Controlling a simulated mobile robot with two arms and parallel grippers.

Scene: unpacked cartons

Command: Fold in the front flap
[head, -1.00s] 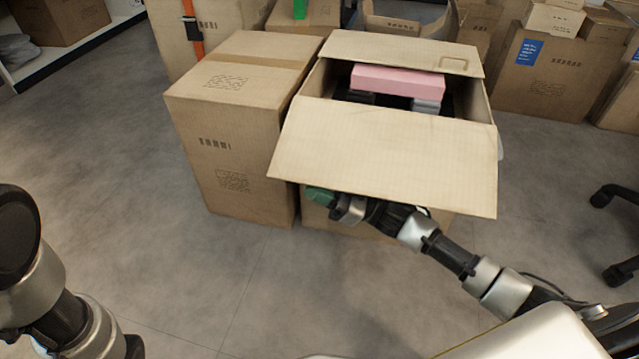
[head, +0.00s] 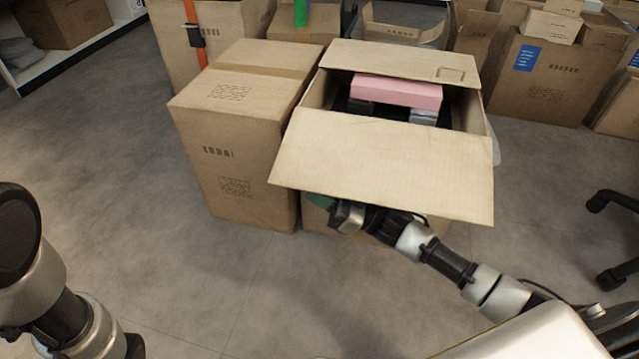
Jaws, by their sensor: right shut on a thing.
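The open carton (head: 490,130) stands right of centre. Its front flap (head: 385,165) sticks out toward me from the front rim, over the front wall. My right gripper (head: 330,205) is under the flap's front edge, near its left part, in front of the carton's front wall. It is shut on a green thing (head: 319,201), of which only a small piece shows. The flap hides the fingertips, and I cannot tell whether they touch the flap. The back flap (head: 400,62) slopes over the rear of the opening. My left gripper is out of view; only my left arm shows at lower left.
A pink block (head: 397,92) and dark items lie inside the carton. A closed carton (head: 235,150) stands close against its left side. More cartons (head: 545,75) stand behind. A black chair base (head: 615,225) is at the right edge. The floor in front is clear.

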